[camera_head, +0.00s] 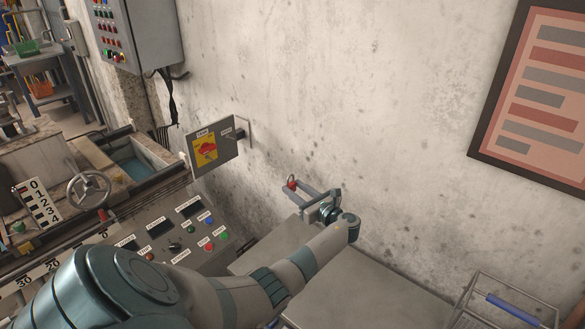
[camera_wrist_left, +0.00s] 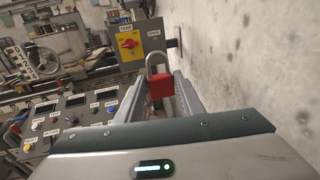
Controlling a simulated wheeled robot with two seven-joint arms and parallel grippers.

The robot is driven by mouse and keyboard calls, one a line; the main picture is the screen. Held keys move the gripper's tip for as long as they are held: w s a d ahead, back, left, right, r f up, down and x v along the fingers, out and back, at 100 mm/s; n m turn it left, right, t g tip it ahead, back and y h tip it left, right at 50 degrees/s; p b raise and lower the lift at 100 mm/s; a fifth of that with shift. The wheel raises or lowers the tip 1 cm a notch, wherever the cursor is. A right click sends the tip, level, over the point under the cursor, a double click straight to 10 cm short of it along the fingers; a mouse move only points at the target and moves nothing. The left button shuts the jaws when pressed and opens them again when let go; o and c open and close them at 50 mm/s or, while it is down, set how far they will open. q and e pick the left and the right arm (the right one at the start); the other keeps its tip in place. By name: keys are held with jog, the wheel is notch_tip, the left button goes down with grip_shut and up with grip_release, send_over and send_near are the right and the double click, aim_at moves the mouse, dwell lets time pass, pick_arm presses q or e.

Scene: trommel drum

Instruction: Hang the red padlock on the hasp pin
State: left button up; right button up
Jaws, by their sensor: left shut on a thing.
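The red padlock (camera_wrist_left: 161,87) is held between the fingers of my left gripper (camera_wrist_left: 164,96), its grey shackle pointing up and away from the wrist. In the head view the padlock (camera_head: 292,184) is a small red shape at the fingertips of my left gripper (camera_head: 300,190), in front of the wall. The grey switch box (camera_head: 212,147) with a yellow plate and red rotary handle is on the wall, left of and beyond the gripper. A dark hasp pin (camera_head: 236,134) appears to stick out at its right side, apart from the padlock. My right gripper is not in view.
A control panel (camera_head: 180,232) with buttons and displays lies below the switch box. A handwheel (camera_head: 89,189) stands at left. A grey table top (camera_head: 355,292) and a wire basket (camera_head: 505,305) are at lower right. The wall between gripper and switch box is clear.

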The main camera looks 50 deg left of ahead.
aim_at(295, 184)
pick_arm(q)
jog(key=shift+w+d+p, duration=0.15)
jog(key=shift+d+p, duration=0.25)
jog(key=shift+d, duration=0.95)
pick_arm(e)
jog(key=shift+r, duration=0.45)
